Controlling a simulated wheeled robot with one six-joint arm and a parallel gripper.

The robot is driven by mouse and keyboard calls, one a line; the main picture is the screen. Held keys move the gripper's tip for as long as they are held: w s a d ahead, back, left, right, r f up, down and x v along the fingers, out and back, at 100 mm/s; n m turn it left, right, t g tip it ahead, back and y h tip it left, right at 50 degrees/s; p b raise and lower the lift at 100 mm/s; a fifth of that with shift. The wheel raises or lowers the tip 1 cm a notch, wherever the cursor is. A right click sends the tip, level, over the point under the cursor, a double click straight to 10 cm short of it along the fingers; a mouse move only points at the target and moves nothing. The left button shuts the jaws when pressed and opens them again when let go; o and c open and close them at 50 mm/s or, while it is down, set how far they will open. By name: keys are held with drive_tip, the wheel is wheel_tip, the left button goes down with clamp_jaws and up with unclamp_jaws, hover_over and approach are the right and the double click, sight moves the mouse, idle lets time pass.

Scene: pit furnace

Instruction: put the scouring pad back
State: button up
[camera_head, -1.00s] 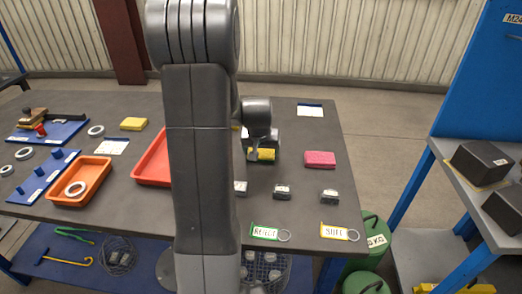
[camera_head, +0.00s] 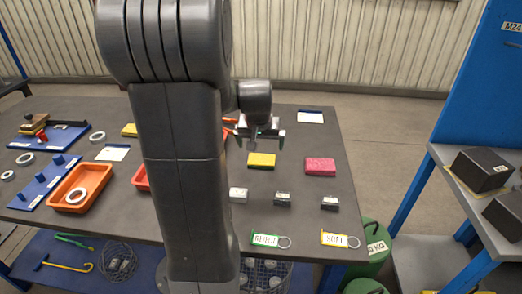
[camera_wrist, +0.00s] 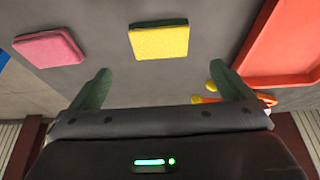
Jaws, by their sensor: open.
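A yellow pad with a dark green underside (camera_head: 261,160) lies flat on the grey table, left of a pink pad (camera_head: 320,166). In the wrist view the yellow pad (camera_wrist: 159,41) lies beyond the fingertips, between their lines, with the pink pad (camera_wrist: 49,48) to its left. Which one the task calls the scouring pad is not marked. My gripper (camera_head: 261,138) is open and empty, above and behind the nearer yellow pad; its spread fingers also show in the wrist view (camera_wrist: 160,78).
A red tray (camera_head: 141,179) is mostly hidden behind my arm; it also shows in the wrist view (camera_wrist: 283,50), with an orange-and-yellow object beside it. Metal blocks (camera_head: 283,199) and key tags (camera_head: 340,240) lie toward the front. An orange tray (camera_head: 62,197) stands left.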

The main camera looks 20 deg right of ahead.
drive_tip(key=shift+v, duration=1.45)
